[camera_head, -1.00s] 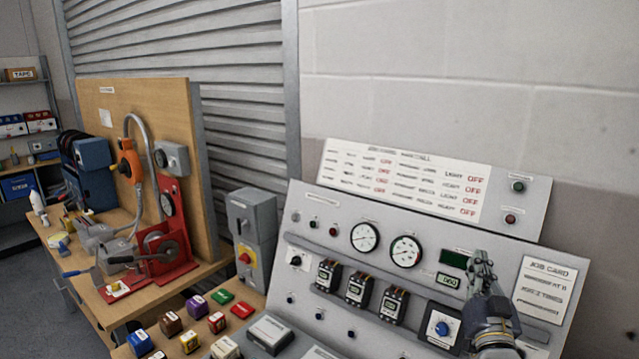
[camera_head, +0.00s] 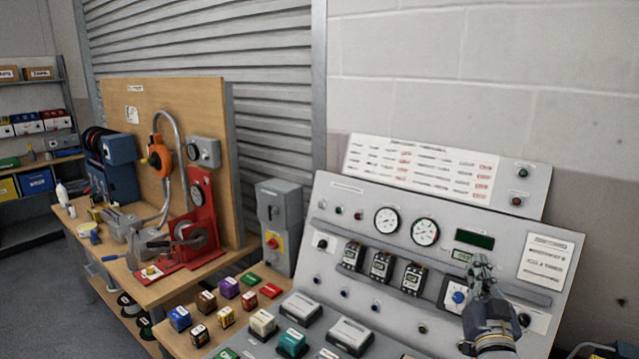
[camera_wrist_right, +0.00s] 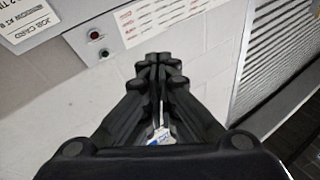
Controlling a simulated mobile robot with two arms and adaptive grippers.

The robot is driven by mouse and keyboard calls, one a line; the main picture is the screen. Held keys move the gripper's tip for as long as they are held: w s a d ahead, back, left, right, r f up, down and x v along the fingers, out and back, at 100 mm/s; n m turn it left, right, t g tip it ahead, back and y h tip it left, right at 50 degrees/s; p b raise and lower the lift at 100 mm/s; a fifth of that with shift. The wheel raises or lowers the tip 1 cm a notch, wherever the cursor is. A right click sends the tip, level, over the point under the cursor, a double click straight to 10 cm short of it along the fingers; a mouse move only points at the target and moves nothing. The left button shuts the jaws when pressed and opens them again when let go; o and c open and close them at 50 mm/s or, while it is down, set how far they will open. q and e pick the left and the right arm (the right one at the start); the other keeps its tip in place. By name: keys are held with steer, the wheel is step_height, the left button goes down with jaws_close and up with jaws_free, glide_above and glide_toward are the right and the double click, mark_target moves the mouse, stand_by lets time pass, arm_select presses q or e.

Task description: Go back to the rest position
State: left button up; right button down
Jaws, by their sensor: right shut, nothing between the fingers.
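My right gripper (camera_head: 482,272) is in front of the right part of the grey control panel (camera_head: 340,208) in the head view, beside the blue knob (camera_head: 459,297). In the right wrist view its dark fingers (camera_wrist_right: 160,72) are together with nothing seen between them. Behind them are the pale wall and the panel's upper edge with a green and a red button. Whether the fingers touch the panel cannot be told. My left gripper is not in view.
A wooden bench (camera_head: 160,290) with a red winding fixture (camera_head: 203,220) and an upright board stands at left. Several coloured blocks (camera_head: 229,287) and grey boxes lie before the panel. A grey switch box (camera_head: 279,215) stands between them. Shelves (camera_head: 60,130) are at far left.

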steer(key=s+a+f+n+g+y, duration=0.1)
steer(key=s+a+f+n+g, duration=0.15)
steer(key=s+f+g, duration=0.5)
steer(key=s+a+f+n+g+y, duration=0.1)
steer(key=s+a+f+g+y, duration=0.15)
steer(key=s+f, duration=0.85)
steer(key=s+a+f+n+g, duration=0.1)
steer(key=s+a+f+g, duration=0.1)
steer(key=s+f, duration=0.35)
steer(key=s+a+f+n+g, duration=0.1)
steer(key=s+a+f+g, duration=0.15)
steer(key=s, duration=0.55)
steer(key=s+a+f+n+g, duration=0.1)
steer(key=s+a+f+g, duration=0.15)
steer(key=s, duration=0.35)
step_height(320, 180, down, 33)
steer(key=s+g+b, duration=0.2)
steer(key=b, duration=0.4)
arm_select(q)
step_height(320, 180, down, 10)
steer(key=b, duration=0.4)
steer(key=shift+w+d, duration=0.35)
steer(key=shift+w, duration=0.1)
arm_select(e)
steer(key=s+d+f+g, duration=0.1)
steer(key=s+d+f, duration=0.2)
steer(key=s+f, duration=1.4)
step_height(320, 180, down, 3)
steer(key=shift+d+f, duration=0.1)
steer(key=shift+d, duration=0.1)
